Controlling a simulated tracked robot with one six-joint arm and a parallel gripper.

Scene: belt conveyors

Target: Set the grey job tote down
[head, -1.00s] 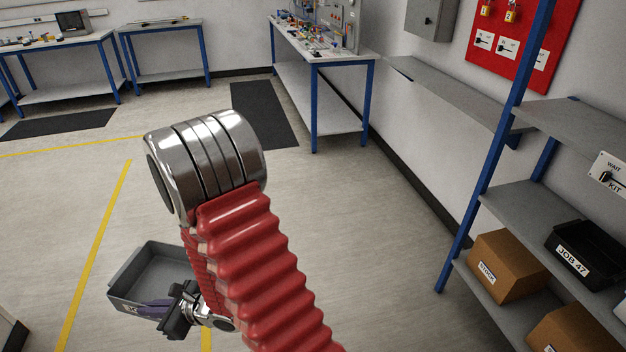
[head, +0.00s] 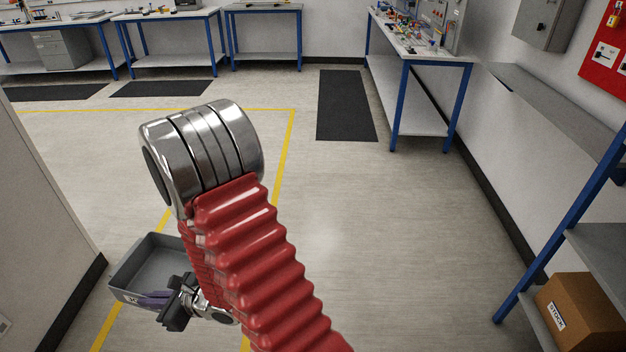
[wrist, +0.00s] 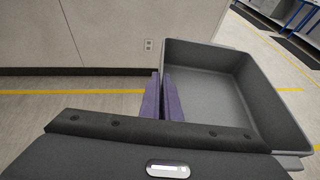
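The grey job tote (head: 150,262) is at the lower left of the head view, in front of my arm. It looks empty inside. In the wrist view the tote (wrist: 215,80) fills the right half, with its near left wall at the fingers. My gripper (head: 165,300) has purple fingers closed on that wall; they also show in the wrist view (wrist: 163,97). The tote is held above the floor, roughly level. My red-sleeved arm hides part of the gripper and the tote's right side in the head view.
A light wall or cabinet (head: 40,230) stands close on the left. A shelf rack (head: 590,250) with a cardboard STOCK box (head: 578,312) is at the right. Workbenches (head: 430,95) line the back. Yellow-marked floor (head: 370,230) between is clear.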

